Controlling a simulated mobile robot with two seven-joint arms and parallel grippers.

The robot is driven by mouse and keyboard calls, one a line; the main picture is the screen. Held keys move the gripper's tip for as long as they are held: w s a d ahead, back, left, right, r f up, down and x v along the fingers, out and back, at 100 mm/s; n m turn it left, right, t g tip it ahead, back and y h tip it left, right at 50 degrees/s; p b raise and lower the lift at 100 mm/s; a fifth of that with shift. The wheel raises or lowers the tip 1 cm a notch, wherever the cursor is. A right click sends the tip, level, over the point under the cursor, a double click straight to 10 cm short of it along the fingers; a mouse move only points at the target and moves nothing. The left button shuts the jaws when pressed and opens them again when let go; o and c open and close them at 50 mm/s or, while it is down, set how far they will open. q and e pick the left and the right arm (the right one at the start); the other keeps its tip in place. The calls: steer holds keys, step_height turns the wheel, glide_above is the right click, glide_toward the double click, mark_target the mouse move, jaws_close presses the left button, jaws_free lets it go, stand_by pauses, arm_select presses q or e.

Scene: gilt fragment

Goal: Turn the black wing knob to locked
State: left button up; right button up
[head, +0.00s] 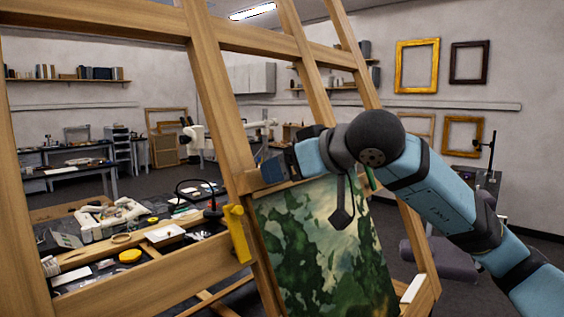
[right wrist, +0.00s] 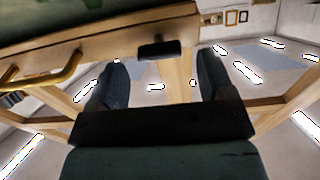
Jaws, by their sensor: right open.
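The black wing knob (right wrist: 159,49) shows in the right wrist view as a dark bar on the wooden easel. It lies ahead of my right gripper (right wrist: 161,66), between the lines of its two spread fingers. The fingers are open and appear apart from the knob. In the head view my right gripper (head: 270,169) is beside the easel post, just above the green painting (head: 335,262). The knob cannot be made out in that view, where the gripper and wrist cover this part of the easel. My left gripper is not in view.
The large wooden easel (head: 222,95) fills the near space, its slanted posts and crossbars close around my right arm. A cluttered workbench (head: 52,223) stands behind at left. Picture frames (head: 417,66) hang on the back wall.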

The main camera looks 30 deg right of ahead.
steer(key=shift+x, duration=0.85)
steer(key=shift+c, duration=0.4)
